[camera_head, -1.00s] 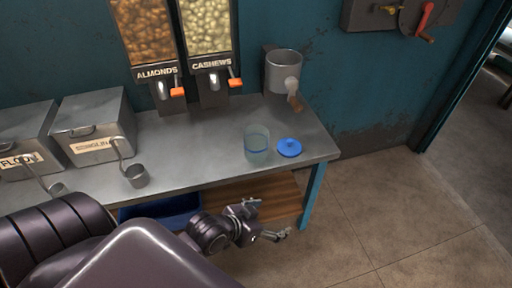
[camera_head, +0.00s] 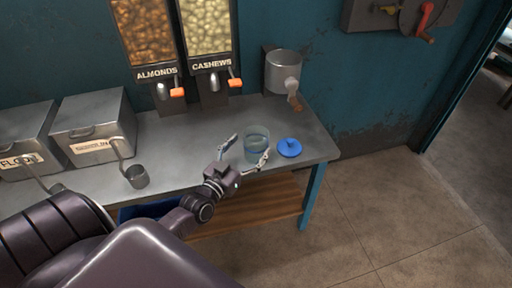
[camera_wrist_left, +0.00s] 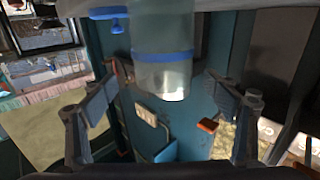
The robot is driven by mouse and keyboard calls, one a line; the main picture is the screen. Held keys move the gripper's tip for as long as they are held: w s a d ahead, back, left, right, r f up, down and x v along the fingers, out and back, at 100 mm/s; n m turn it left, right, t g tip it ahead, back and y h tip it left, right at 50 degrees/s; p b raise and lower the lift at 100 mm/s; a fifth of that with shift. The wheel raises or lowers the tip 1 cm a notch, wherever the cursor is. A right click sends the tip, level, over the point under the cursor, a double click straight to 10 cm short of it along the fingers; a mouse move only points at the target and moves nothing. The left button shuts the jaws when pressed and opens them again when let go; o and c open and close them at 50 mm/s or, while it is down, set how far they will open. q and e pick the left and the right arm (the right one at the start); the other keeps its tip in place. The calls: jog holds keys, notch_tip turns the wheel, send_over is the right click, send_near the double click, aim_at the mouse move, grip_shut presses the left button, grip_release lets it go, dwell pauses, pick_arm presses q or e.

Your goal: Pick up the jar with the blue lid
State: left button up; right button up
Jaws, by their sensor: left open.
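A clear jar (camera_head: 257,143) with a blue band stands upright near the front right edge of the metal table. Its blue lid (camera_head: 289,148) lies apart, on the tabletop to its right. My left gripper (camera_head: 246,152) is open and empty, at the table's front edge, with its fingers pointing at the jar. One finger is left of the jar and the other overlaps its lower front. In the left wrist view the jar (camera_wrist_left: 162,70) shows ahead between the two spread fingers; I cannot tell whether either touches it. My right gripper is not in view.
The metal table (camera_head: 195,150) has clear room left of the jar. A metal scoop (camera_head: 136,176) and labelled bins (camera_head: 93,128) are at the left. Almond and cashew dispensers (camera_head: 212,75) and a grey wall-mounted container (camera_head: 283,72) are behind. A wooden shelf (camera_head: 245,208) is below.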

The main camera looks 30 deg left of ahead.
aim_at(262, 129)
pick_arm(q)
jog(key=w, duration=0.5)
jog(key=shift+a, duration=0.35)
jog(key=c, duration=1.6)
